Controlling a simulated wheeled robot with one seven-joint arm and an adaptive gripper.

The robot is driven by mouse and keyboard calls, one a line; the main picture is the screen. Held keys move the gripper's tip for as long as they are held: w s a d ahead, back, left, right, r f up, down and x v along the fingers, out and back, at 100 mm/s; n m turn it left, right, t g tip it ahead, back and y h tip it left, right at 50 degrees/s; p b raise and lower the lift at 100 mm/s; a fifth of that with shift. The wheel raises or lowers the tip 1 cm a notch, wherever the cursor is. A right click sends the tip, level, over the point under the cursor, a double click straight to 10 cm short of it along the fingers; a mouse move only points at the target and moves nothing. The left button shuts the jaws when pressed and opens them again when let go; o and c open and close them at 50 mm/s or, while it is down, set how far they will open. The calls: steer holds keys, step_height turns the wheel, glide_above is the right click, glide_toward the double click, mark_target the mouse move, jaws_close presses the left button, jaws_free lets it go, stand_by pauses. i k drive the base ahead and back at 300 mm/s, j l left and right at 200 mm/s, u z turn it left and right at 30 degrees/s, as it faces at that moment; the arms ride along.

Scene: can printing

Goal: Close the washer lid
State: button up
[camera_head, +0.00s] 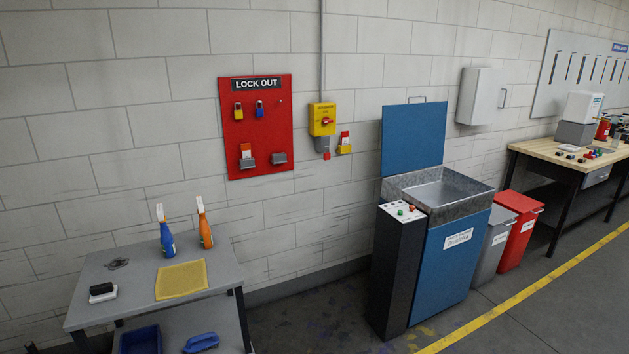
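The washer (456,262) stands against the wall right of centre, a blue cabinet with a galvanised metal basin on top. Its blue lid (413,138) is raised upright at the back of the basin, with a small handle on its top edge. The basin (447,191) is uncovered and looks empty. A dark control box (399,268) with green and red buttons on its top adjoins the washer's left side. My gripper is not in view.
A grey table (218,272) at left holds spray bottles and a yellow cloth. A grey bin (494,243) and a red bin (519,231) stand right of the washer. A workbench (540,152) is at far right. The floor before the washer is clear.

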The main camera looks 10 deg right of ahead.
mark_target(414, 135)
steer(key=i+z, duration=0.2)
steer(key=i, duration=0.3)
steer(key=i+j+z, duration=0.2)
steer(key=i, duration=0.3)
steer(key=i+z, duration=0.25)
steer(key=i, duration=0.25)
steer(key=i+j+z, duration=0.2)
steer(key=i, duration=0.3)
steer(key=j, duration=0.1)
